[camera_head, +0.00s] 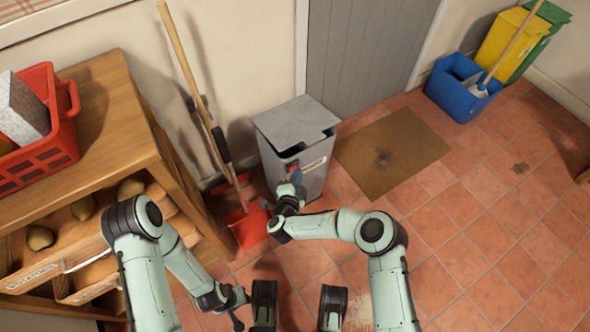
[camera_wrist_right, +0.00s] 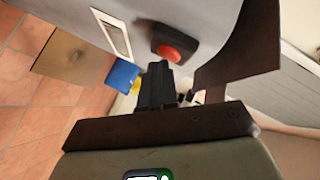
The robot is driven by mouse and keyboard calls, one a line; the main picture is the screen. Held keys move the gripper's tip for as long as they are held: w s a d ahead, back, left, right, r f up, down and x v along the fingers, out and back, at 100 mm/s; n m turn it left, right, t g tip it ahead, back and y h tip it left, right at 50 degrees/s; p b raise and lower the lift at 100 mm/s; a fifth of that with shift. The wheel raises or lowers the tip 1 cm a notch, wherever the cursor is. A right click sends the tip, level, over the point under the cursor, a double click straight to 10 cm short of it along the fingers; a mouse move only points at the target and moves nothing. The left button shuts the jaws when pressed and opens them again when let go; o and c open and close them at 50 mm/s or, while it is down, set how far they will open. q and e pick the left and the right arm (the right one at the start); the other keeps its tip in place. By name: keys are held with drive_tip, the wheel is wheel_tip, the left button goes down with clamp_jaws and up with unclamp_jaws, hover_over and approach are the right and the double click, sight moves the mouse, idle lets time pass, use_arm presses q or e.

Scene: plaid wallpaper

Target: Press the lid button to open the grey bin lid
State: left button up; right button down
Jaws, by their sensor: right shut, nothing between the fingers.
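The grey bin (camera_head: 312,180) stands against the wall by the door, its grey lid (camera_head: 290,120) lying flat on top. A white label is on its front. In the right wrist view, a red button (camera_wrist_right: 176,54) in a dark housing sits on the bin beside the label. My right gripper (camera_head: 296,176) is at the bin's front, shut and empty. Its fingertips (camera_wrist_right: 158,68) are just short of or at the button; I cannot tell whether they touch. My left gripper (camera_head: 238,302) hangs low near the wooden shelf, away from the bin; its jaws are unclear.
A red dustpan (camera_head: 248,226) and a long-handled broom (camera_head: 190,75) stand left of the bin. The wooden shelf (camera_head: 105,75) carries a red crate (camera_head: 45,150). A brown mat (camera_head: 390,150) lies to the right. Blue (camera_head: 455,100) and yellow (camera_head: 508,40) bins stand farther back.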

drive_tip(key=shift+s, duration=0.1)
idle(0.3)
drive_tip(key=shift+s+d+p, duration=0.55)
drive_tip(key=shift+s+p, duration=0.1)
drive_tip(key=shift+p, duration=0.25)
drive_tip(key=shift+s, duration=0.1)
drive_tip(key=s+d+p, duration=0.1)
drive_tip(key=s+p, duration=0.1)
drive_tip(key=s+d+p, duration=0.1)
drive_tip(key=s+d, duration=0.1)
drive_tip(key=shift+p, duration=0.35)
